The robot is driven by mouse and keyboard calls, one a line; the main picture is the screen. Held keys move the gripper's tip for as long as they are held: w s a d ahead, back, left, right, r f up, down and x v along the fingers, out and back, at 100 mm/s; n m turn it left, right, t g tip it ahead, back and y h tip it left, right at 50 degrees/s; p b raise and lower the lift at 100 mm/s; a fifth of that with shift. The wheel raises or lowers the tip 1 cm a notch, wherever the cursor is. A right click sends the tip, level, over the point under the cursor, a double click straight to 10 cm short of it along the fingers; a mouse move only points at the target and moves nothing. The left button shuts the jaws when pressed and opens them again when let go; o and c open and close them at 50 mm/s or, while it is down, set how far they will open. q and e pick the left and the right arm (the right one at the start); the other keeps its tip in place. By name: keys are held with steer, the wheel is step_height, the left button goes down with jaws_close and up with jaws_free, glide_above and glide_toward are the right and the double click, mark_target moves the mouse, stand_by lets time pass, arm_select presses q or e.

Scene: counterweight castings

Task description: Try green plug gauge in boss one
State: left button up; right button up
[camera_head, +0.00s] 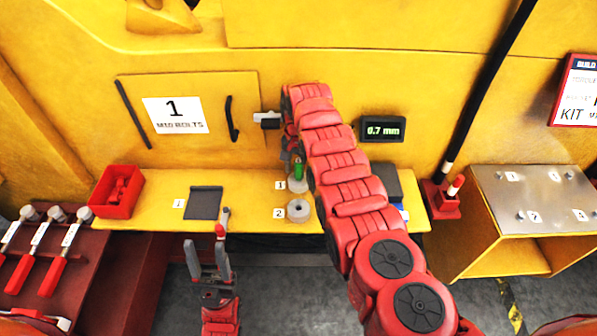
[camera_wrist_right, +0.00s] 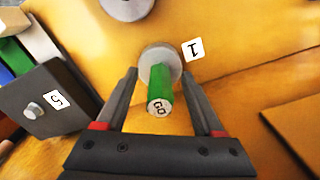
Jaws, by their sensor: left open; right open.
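The green plug gauge (camera_wrist_right: 163,92) stands at boss one (camera_wrist_right: 158,57), its end marked "GO" towards the camera; how deep it sits is hidden. In the head view the gauge (camera_head: 298,168) is a small green piece above boss one (camera_head: 298,186), beside label 1. My right gripper (camera_wrist_right: 158,74) is open, one finger on each side of the gauge, with gaps showing. In the head view my right arm partly covers this gripper. My left gripper (camera_head: 207,228) is open and empty, in front of the yellow shelf.
Boss two (camera_head: 299,211) stands just in front of boss one. A dark block (camera_wrist_right: 48,103) with green and blue pieces beside it is at left in the wrist view. A dark pad (camera_head: 204,203) and red bin (camera_head: 118,191) lie left on the shelf (camera_head: 160,205). A display (camera_head: 383,129) reads 0.7 mm.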

step_height(320, 180, up, 10)
steer(key=b, duration=0.2)
steer(key=shift+b, duration=0.35)
step_height(320, 180, up, 18)
steer(key=p, duration=1.6)
steer(key=shift+r, duration=0.2)
